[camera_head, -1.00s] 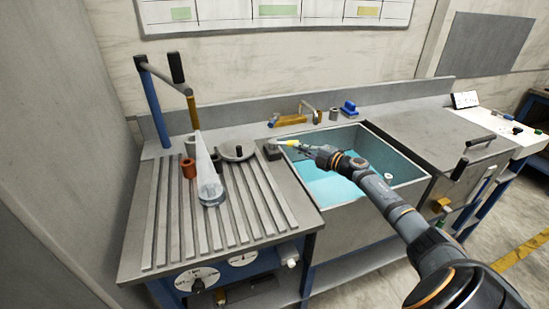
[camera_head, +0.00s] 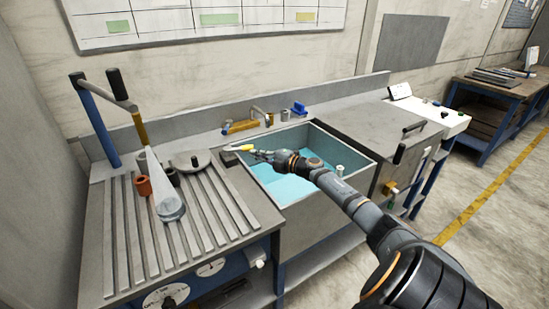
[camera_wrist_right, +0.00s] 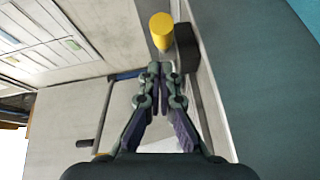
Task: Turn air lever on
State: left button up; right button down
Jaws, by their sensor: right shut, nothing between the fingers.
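A yellow-ended piece (camera_head: 246,148) with a dark block (camera_head: 231,158) beside it sits at the left rim of the sink; it looks like the air lever, but I cannot be sure. In the right wrist view the yellow end (camera_wrist_right: 161,30) and the dark block (camera_wrist_right: 187,47) are just beyond my fingertips. My right gripper (camera_head: 257,153) reaches across the sink to this spot. Its fingers (camera_wrist_right: 158,70) are shut with nothing between them. I cannot tell whether they touch the yellow end. My left gripper is not in view.
The sink (camera_head: 368,157) holds blue liquid. A blue post with a black-handled arm (camera_head: 103,92) stands at the back left. Dials (camera_head: 165,297) are on the front panel.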

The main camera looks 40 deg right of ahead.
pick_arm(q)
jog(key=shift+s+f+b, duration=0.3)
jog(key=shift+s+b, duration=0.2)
pick_arm(e)
jog(key=s+d+r, duration=0.1)
jog(key=s+d, duration=0.5)
jog(key=s, duration=0.2)
jog(key=shift+d, duration=0.15)
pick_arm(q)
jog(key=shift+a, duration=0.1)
